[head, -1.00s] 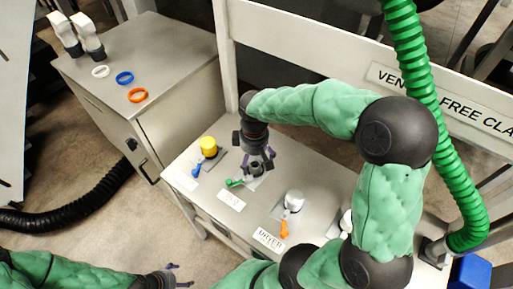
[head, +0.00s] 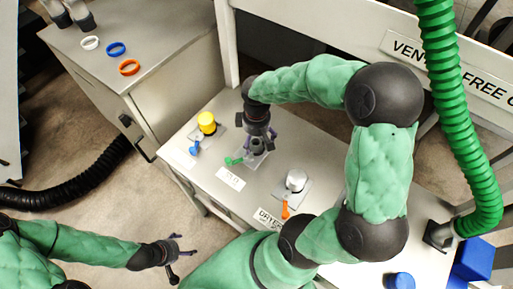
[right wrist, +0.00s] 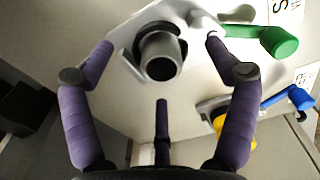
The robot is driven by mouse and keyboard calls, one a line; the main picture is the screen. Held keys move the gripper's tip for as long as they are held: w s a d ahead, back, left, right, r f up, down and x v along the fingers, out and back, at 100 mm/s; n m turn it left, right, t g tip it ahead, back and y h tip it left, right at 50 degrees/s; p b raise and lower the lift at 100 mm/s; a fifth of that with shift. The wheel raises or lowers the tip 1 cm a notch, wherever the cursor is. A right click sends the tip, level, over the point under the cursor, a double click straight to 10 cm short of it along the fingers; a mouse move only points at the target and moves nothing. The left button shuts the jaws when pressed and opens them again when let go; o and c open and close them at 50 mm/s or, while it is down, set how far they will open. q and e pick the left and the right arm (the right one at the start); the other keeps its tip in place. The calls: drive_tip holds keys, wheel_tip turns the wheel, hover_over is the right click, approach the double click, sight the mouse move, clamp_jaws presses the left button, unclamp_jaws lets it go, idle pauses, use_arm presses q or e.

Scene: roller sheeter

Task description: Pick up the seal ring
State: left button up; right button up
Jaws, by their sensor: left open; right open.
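Three rings lie on the grey cabinet top at the upper left of the head view: a white ring (head: 90,48), a blue ring (head: 116,54) and an orange ring (head: 129,73). I cannot tell which is the seal ring. My left gripper (head: 177,257) is open and empty above the floor, well below and right of the rings. My right gripper (head: 258,148) is open over the bench, with its fingers around a dark grey round fitting; the right wrist view shows this fitting (right wrist: 160,58) between the spread fingers, with no clear contact.
The bench (head: 215,115) carries a yellow-capped fitting (head: 206,122), blue, green and orange handles, and a white fitting (head: 296,180). A green hose (head: 445,90) hangs at the right. A black hose (head: 80,185) lies on the floor. The cabinet top (head: 150,40) is clear beside the rings.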

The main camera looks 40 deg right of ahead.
sight(256, 142)
wheel_tip(256, 142, down, 3)
drive_tip(key=shift+f+b, duration=0.1)
drive_tip(key=shift+b, duration=0.35)
use_arm(q)
drive_tip(key=shift+f, duration=0.6)
use_arm(e)
drive_tip(key=c, duration=1)
drive_tip(key=shift+r, duration=0.2)
